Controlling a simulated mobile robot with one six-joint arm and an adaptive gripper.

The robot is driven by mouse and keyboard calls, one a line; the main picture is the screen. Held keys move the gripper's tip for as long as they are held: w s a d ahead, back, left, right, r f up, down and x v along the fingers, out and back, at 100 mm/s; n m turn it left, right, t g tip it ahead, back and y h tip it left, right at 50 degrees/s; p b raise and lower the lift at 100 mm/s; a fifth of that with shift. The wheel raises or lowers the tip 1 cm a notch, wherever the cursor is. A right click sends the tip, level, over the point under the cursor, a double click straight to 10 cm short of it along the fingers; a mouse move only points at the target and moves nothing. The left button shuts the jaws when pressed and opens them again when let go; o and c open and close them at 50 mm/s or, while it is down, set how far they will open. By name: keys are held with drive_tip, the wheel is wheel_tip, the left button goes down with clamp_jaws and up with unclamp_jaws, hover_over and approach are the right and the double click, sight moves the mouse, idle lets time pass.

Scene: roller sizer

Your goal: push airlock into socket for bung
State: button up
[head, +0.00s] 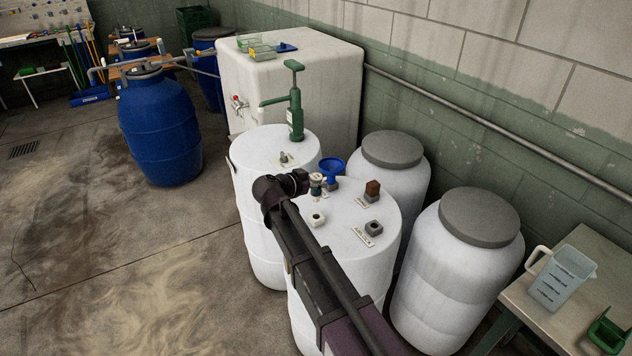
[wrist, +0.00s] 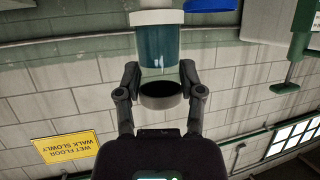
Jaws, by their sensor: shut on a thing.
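My gripper (head: 306,183) is over the near white drum's top (head: 345,200), shut on the airlock (head: 316,186). In the wrist view the airlock (wrist: 158,50) is a teal-tinted cylinder with a pale collar and a dark round end, between both fingers (wrist: 160,88). That view is upside down. The label by the grey socket seems to read "AIRLOCK". The airlock's lower end is unclear.
A blue funnel (head: 331,168) stands just behind the airlock. Grey-lidded white drums (head: 480,216) stand to the right, by the wall. A jug (head: 562,280) is on a table at right. Open floor lies left.

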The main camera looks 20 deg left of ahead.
sight(316, 196)
drive_tip(key=shift+f+b, duration=2.6)
drive_tip(key=shift+f, duration=0.15)
drive_tip(key=shift+d+f+b, duration=0.1)
drive_tip(key=shift+f+b, duration=1.65)
drive_tip(key=shift+b, duration=0.05)
drive_tip(key=o, duration=1.2)
drive_tip(key=shift+r, duration=0.2)
wheel_tip(316, 196, up, 9)
drive_tip(key=p, duration=0.9)
idle(0.7)
